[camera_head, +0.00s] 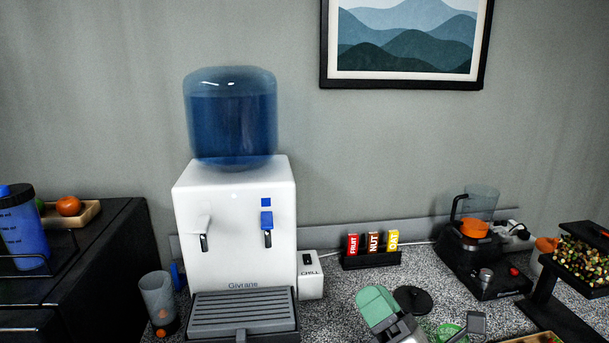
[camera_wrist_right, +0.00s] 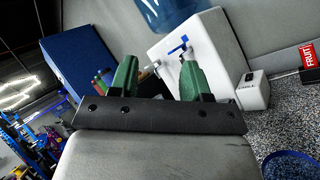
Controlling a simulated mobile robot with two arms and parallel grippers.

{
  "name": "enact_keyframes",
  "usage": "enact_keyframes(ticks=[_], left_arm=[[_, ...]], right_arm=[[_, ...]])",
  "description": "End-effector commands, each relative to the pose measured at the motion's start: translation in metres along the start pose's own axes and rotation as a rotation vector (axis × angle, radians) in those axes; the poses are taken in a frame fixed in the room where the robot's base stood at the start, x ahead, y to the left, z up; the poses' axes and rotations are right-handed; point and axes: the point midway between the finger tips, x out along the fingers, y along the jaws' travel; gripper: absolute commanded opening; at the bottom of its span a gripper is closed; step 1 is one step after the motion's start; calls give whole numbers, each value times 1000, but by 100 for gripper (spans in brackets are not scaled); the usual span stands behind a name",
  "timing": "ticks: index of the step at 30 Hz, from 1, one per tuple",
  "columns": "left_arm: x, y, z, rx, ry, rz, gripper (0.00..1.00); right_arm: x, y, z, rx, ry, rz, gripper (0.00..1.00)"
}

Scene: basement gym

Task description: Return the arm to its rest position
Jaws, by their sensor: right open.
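My right gripper (camera_head: 380,308) shows at the bottom of the head view, with a green finger and a grey body, above the speckled counter (camera_head: 345,285). In the right wrist view the gripper (camera_wrist_right: 158,78) has its two green fingers well apart with nothing held between them. Beyond the fingers in that view is the white water dispenser (camera_wrist_right: 205,55). The head view shows the dispenser (camera_head: 235,225) to the left of the gripper. My left gripper is not in view.
A snack bar holder (camera_head: 371,258) stands behind the right gripper, and a black round lid (camera_head: 413,299) lies beside it. A blender (camera_head: 478,245) and a black stand (camera_head: 580,262) are at right. A grey cup (camera_head: 158,300) is left of the dispenser.

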Motion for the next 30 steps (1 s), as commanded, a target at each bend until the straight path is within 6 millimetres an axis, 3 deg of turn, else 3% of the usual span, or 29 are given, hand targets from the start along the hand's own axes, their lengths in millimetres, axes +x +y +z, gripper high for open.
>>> enact_keyframes(ticks=[1, 5, 9, 15, 21, 26, 30], left_arm=[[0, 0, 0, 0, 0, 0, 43], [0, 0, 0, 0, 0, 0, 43], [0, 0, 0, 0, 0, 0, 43], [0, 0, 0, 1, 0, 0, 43], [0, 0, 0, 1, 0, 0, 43], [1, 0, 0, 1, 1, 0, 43], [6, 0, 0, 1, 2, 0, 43]], right_arm=[[-19, -20, 3, 208, -86, -145, 47], [-82, -73, -2, 719, -332, -525, 47], [-170, -107, -36, 1171, -621, -930, 47], [-262, -103, -79, 1497, -934, -1331, 47], [-323, -77, -109, 1645, -1175, -1626, 47], [-362, -53, -127, 1697, -1345, -1830, 47], [-372, -88, -155, 1682, -1335, -1834, 47]])
